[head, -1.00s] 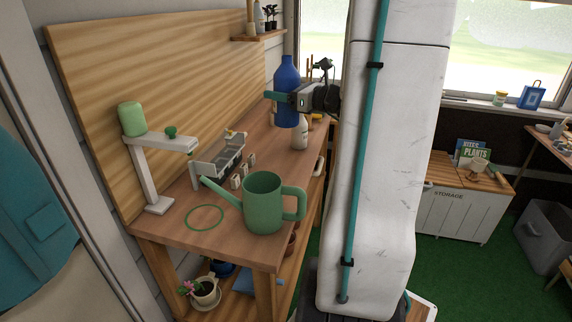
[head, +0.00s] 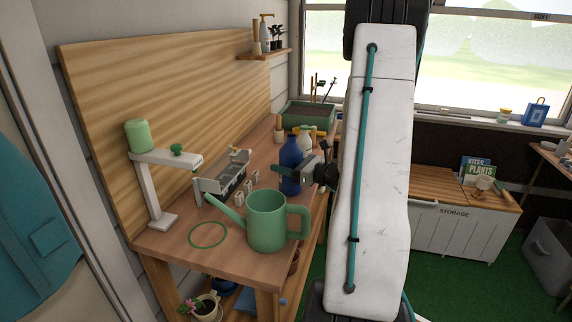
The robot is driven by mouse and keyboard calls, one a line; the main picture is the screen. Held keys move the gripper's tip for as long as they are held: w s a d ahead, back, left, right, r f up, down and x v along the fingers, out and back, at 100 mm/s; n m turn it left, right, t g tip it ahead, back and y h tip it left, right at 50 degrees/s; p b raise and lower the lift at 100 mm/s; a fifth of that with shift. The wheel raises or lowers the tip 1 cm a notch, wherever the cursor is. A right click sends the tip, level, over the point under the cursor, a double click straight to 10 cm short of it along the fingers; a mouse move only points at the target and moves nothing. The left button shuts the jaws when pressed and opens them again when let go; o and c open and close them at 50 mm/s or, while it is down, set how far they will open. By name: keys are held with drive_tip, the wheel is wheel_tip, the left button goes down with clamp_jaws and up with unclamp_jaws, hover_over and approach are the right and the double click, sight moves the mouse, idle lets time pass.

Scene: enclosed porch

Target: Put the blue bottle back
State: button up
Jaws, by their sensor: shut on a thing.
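The blue bottle (head: 291,160) is upright over the wooden workbench, behind the green watering can. My gripper (head: 290,174) is shut around its lower middle, coming from the right. A green ring (head: 208,235) lies on the bare bench top (head: 185,246), left of the can.
A white stand (head: 152,190) with a green canister is at the bench's left. A grey rack (head: 222,186) with small pots beside it sits mid-bench. A green planter box (head: 308,117) is at the far end. A storage chest (head: 457,232) stands at right.

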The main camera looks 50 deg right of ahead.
drive_tip(key=shift+f, duration=0.15)
drive_tip(key=o, duration=1.2)
drive_tip(key=shift+s, duration=0.1)
drive_tip(key=s, duration=0.5)
drive_tip(key=s+d, duration=0.1)
drive_tip(key=s, duration=0.1)
drive_tip(key=shift+s+r, duration=0.2)
drive_tip(key=shift+s, duration=0.1)
